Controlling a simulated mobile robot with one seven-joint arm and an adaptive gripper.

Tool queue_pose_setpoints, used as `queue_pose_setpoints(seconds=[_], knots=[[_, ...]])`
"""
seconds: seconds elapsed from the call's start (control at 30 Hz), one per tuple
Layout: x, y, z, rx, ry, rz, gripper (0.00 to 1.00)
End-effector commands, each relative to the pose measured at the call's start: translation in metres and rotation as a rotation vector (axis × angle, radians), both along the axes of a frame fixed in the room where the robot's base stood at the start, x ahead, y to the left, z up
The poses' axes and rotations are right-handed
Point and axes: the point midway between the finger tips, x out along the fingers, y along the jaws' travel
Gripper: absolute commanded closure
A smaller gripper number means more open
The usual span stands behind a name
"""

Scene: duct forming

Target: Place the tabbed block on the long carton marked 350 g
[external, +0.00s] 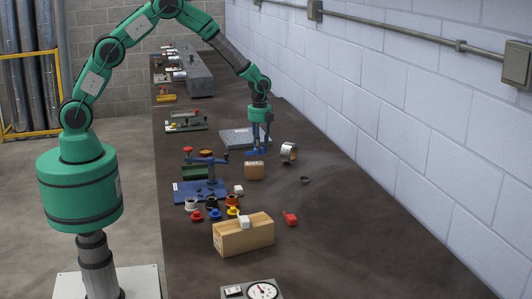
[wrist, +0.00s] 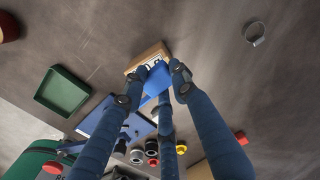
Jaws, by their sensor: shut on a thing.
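My gripper (external: 260,140) has blue fingers and points down above the middle of the bench. In the wrist view its fingers (wrist: 160,90) are closed around a bright blue block (wrist: 158,78), which I take as the tabbed block. Its tab cannot be made out. A small brown carton (external: 254,173) stands just below and in front of the gripper. In the wrist view the carton (wrist: 147,56) lies behind the block, with dark print partly hidden by it. I cannot read the whole marking, or tell whether block and carton touch.
A larger tan box (external: 250,238) with a white piece (external: 244,222) on top stands nearer the camera. A red piece (external: 290,218), several coloured knobs and a blue fixture (external: 198,190) are nearby. The bench's right side is mostly clear.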

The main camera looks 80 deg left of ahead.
Motion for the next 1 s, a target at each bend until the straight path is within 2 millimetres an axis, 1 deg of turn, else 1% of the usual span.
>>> queue_pose_setpoints(seconds=[0.17, 0.3, 0.4, 0.87, 0.9, 0.97, 1.0], knots=[[-0.001, 0.0, -0.014, 0.0, 0.002, 0.0, 1.0], [-0.001, 0.0, -0.03, 0.0, 0.002, 0.0, 1.0], [0.0, 0.0, -0.036, 0.0, 0.0, 0.0, 1.0], [0.0, 0.0, -0.041, 0.0, 0.0, 0.0, 1.0], [0.0, 0.0, -0.04, 0.0, 0.0, 0.0, 0.67], [0.0, 0.0, -0.04, 0.0, 0.0, 0.0, 0.55], [0.0, 0.0, -0.04, 0.0, 0.0, 0.0, 0.54]])
